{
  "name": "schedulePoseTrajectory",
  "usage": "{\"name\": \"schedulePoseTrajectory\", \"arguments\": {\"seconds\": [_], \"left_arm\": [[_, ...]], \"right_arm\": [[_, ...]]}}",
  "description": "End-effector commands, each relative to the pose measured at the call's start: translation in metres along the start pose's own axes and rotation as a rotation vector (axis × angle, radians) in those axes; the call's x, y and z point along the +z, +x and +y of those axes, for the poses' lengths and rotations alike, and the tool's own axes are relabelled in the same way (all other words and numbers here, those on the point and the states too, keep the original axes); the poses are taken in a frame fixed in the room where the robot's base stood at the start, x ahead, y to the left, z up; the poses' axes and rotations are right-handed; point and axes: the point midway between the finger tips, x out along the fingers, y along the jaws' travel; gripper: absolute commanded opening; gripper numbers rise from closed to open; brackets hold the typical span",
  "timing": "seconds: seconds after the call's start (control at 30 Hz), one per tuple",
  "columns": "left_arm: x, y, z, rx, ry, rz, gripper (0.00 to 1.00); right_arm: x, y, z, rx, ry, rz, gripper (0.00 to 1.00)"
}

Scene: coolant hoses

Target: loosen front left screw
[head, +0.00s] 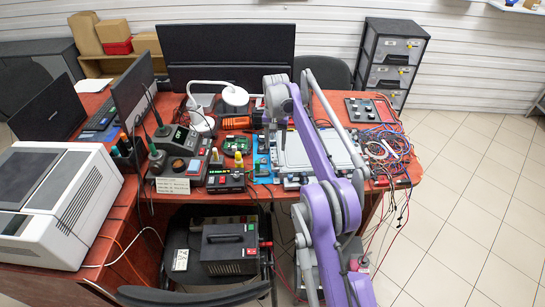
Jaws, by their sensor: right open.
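My right arm comes in from the bottom, and its gripper (277,116) hangs over the middle of the table, pointing down. It is open; I see nothing between its fingers. A flat pale grey unit (338,147) with dark fittings along its edges lies to the right of it, partly covered by my purple arm. Small fittings show at its front left corner (291,182), but a screw there is too small to make out. My left gripper is not in view.
An orange-handled tool (237,123) lies just left of the gripper. A soldering station (180,165), a green board (238,145) and a small black box with buttons (226,181) crowd the left. Tangled wires (388,145) cover the right end of the red table (427,170).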

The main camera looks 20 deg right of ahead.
Motion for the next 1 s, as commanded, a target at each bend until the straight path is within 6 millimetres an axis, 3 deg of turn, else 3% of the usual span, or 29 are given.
{"name": "schedulePoseTrajectory", "arguments": {"seconds": [0.2, 0.4, 0.8, 0.83, 1.0], "left_arm": [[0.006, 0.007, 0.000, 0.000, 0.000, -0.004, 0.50], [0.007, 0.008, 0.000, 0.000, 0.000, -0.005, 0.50], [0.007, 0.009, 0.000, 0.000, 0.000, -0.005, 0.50], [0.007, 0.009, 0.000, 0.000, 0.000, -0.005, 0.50], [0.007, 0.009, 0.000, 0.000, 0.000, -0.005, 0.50]], "right_arm": [[0.000, 0.045, 0.000, 0.000, -0.001, 0.000, 0.55], [0.000, 0.071, -0.001, 0.000, -0.001, 0.001, 0.55], [0.000, 0.080, -0.001, -0.001, -0.001, 0.001, 0.55], [0.000, 0.080, -0.001, -0.001, -0.001, 0.001, 0.53], [0.000, 0.080, 0.000, -0.001, -0.001, 0.001, 0.22]]}}
